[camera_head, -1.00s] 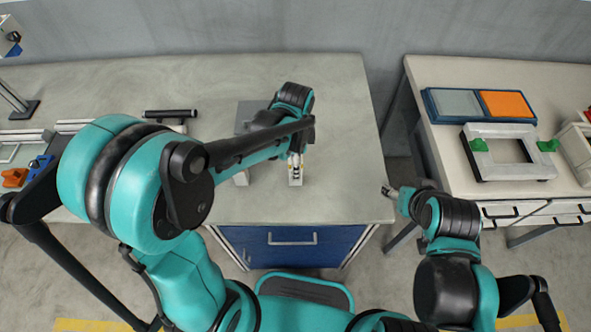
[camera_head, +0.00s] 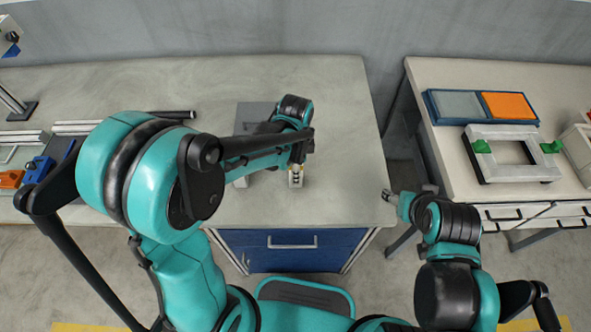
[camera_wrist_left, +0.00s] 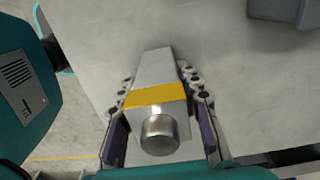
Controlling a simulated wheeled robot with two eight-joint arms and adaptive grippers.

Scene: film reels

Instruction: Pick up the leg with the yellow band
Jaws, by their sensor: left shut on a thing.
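The leg with the yellow band (camera_wrist_left: 158,95) is a pale grey square bar with a round metal end, seen in the left wrist view. My left gripper (camera_wrist_left: 160,115) is shut on it, with one finger along each side near the band. In the head view my left gripper (camera_head: 297,175) is over the front right part of the grey table, and the arm above hides most of the leg. I cannot tell whether the leg touches the table. My right gripper (camera_head: 390,195) is off the table's right front corner, too small to read.
A grey block (camera_head: 248,113) stands on the table (camera_head: 345,120) behind my left arm. The right table holds a blue tray (camera_head: 432,108) and a pale frame (camera_head: 487,170) with green clips. A gap separates the tables.

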